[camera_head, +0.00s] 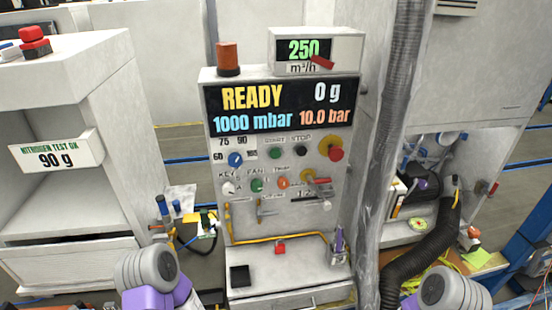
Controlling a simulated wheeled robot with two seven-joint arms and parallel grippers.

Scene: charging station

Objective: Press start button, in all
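The charging station's control panel (215,160) stands upright in the middle of the head view. A small green button (275,153) sits on it under a label that appears to read START. A black button (300,152) is just to its right under a label that appears to read STOP. Nothing covers either button. Parts of my two arms show at the bottom left and bottom right edges, well below the buttons. Neither gripper's fingers can be seen.
The display (282,106) reads READY, 0 g, 1000 mbar and 10.0 bar. A red mushroom button (336,154) is right of the black one. Several knobs sit below. A grey hose (397,120) hangs along the panel's right side. A white cabinet (75,95) stands left.

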